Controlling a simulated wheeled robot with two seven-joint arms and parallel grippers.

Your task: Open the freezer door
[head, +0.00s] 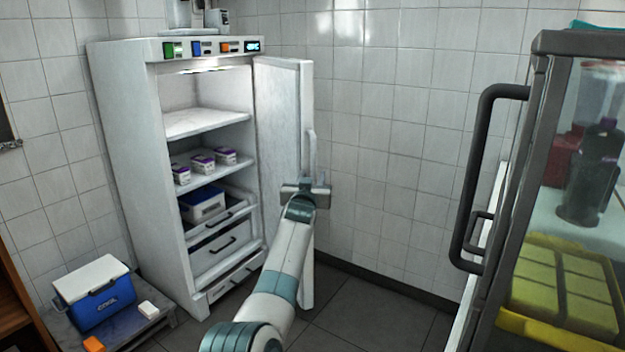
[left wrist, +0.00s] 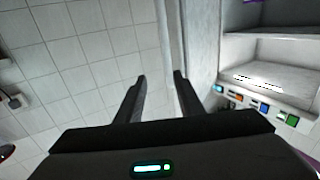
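The white freezer (head: 125,150) stands against the tiled wall, with its interior exposed. Its door (head: 278,110) is swung wide open on the right side. The vertical door handle (head: 311,152) is on the door's outer face. My left gripper (head: 308,186) is at the lower end of this handle, and my arm hides part of the lower door. In the left wrist view, the fingers of my left gripper (left wrist: 161,76) are apart, with the pale door edge (left wrist: 180,45) beyond them. Whether they touch the handle cannot be told. My right gripper is not in view.
A blue cooler (head: 98,300) stands on a low platform at left. A glass-fronted cabinet with a dark handle (head: 470,180) is at right. Wall space beyond the door is clear.

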